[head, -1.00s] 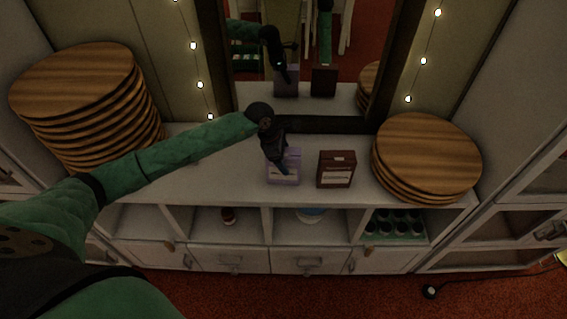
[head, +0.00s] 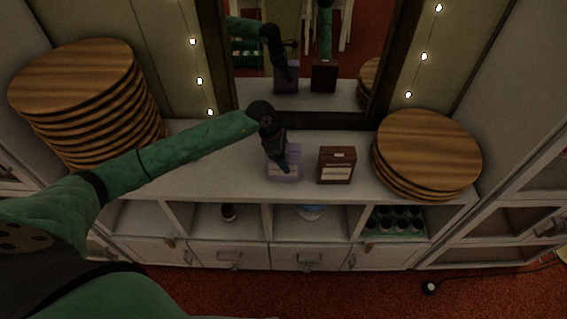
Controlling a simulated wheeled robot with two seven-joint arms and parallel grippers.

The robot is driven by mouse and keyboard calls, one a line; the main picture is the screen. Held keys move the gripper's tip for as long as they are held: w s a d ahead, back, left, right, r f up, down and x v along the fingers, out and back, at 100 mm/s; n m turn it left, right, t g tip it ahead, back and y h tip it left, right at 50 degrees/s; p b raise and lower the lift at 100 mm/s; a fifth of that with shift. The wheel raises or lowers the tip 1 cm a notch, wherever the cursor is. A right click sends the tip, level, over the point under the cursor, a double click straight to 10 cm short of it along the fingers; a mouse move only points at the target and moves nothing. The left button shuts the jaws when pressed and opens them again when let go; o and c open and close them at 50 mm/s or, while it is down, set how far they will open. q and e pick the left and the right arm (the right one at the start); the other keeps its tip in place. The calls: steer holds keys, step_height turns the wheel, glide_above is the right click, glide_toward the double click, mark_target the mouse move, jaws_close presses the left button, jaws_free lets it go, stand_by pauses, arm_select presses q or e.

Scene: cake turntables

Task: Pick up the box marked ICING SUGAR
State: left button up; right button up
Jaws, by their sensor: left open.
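Two boxes stand upright on the white cabinet top. The lilac box (head: 285,174) is at the left, partly hidden behind my left gripper (head: 283,168). The brown box (head: 336,165) with a pale label stands a little to its right. The lettering on both labels is too small to read, so I cannot tell which is marked ICING SUGAR. My left gripper is open and points down at the lilac box, overlapping it in the picture. I cannot tell whether its fingers straddle or touch the box. My right gripper is not in view.
A tall stack of round wooden boards (head: 84,95) stands at the left and a lower stack (head: 427,150) at the right. A framed mirror (head: 303,100) is behind the boxes.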

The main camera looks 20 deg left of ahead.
arm_select(q)
steer(key=c, duration=1.3)
steer(key=shift+r, duration=0.1)
